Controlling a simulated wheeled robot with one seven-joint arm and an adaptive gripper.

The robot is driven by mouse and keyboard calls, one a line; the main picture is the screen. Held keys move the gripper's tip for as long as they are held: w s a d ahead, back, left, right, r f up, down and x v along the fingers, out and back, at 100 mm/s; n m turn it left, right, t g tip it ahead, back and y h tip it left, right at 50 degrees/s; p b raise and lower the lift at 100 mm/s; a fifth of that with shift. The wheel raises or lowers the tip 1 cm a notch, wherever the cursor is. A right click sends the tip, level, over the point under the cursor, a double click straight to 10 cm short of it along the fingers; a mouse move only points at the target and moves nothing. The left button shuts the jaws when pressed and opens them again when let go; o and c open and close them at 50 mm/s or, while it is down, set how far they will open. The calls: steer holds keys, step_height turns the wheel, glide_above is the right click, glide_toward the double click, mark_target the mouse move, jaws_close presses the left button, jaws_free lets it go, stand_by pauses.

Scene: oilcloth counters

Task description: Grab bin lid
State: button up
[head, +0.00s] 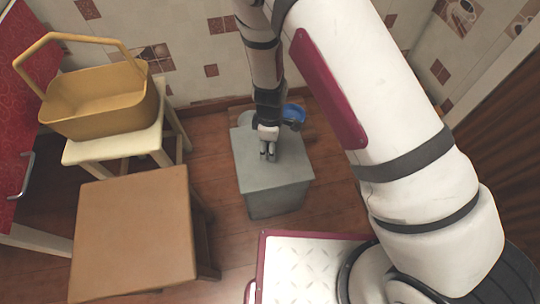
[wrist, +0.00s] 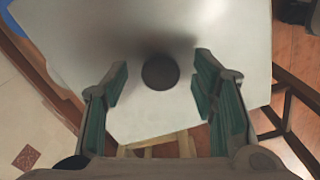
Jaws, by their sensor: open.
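The grey bin stands on the floor at the centre of the head view, with its flat square lid (head: 282,166) on top. In the wrist view the lid (wrist: 230,50) is pale and fills the middle. A dark round knob (wrist: 160,72) on it sits between my fingers. My gripper (head: 268,152) points down at the lid and is open; it also shows in the wrist view (wrist: 158,95), one finger on each side of the knob. I cannot tell how high the fingertips are above the lid.
A yellow basket (head: 100,110) sits on a pale stool (head: 130,146) at the left. A brown-topped stool (head: 135,235) stands in front of it. A blue round thing (head: 294,113) is behind the bin, near the tiled wall. A red counter (head: 25,70) is at far left.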

steer(key=shift+f, duration=0.75)
steer(key=shift+c, duration=0.6)
jaws_close()
steer(key=shift+r, duration=0.15)
